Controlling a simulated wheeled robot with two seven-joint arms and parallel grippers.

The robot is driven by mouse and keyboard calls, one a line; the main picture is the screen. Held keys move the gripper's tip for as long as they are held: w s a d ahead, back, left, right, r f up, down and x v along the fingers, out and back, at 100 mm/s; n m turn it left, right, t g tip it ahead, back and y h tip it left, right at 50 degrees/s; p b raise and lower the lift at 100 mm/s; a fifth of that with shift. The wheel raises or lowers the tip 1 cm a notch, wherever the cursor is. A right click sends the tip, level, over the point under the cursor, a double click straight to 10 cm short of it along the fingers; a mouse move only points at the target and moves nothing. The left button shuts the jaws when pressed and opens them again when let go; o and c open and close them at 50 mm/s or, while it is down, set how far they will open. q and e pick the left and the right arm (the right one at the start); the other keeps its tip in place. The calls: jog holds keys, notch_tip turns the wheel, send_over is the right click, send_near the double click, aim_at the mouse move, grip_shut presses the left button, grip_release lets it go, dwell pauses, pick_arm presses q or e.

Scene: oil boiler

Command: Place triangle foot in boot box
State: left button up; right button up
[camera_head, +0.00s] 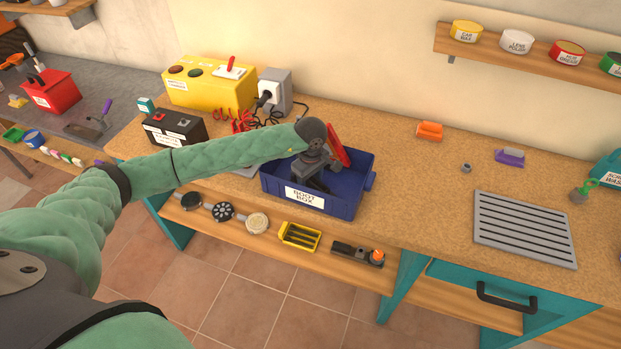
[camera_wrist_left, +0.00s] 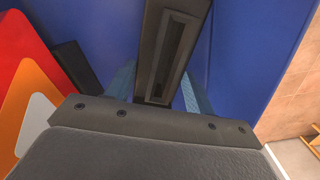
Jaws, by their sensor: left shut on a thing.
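The boot box (camera_head: 347,206) is a dark blue open bin with a white label, standing near the front edge of the workbench. Its blue walls also fill much of the left wrist view (camera_wrist_left: 250,60). My left gripper (camera_head: 319,185) reaches down into the box. It is shut on a dark grey slotted bar, which looks like the triangle foot (camera_wrist_left: 167,60); the bar runs lengthwise between the fingers. In the head view the gripper largely hides the bar, and I cannot tell whether it touches the box floor. My right gripper is not in view.
A red triangle (camera_head: 338,146) leans in the box beside my gripper; orange and white layers show in the wrist view (camera_wrist_left: 27,105). A black battery (camera_head: 174,128) and yellow unit (camera_head: 208,85) stand left. The bench right of the box is mostly clear, before a metal grate (camera_head: 524,228).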

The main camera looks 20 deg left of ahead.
pick_arm(q)
jog(key=shift+f, duration=0.2)
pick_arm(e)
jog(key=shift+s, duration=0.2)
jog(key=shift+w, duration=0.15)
pick_arm(q)
jog(key=shift+f, duration=0.1)
jog(key=o, duration=1)
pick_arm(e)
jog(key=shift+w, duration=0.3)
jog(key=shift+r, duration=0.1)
pick_arm(q)
jog(key=shift+r, duration=0.2)
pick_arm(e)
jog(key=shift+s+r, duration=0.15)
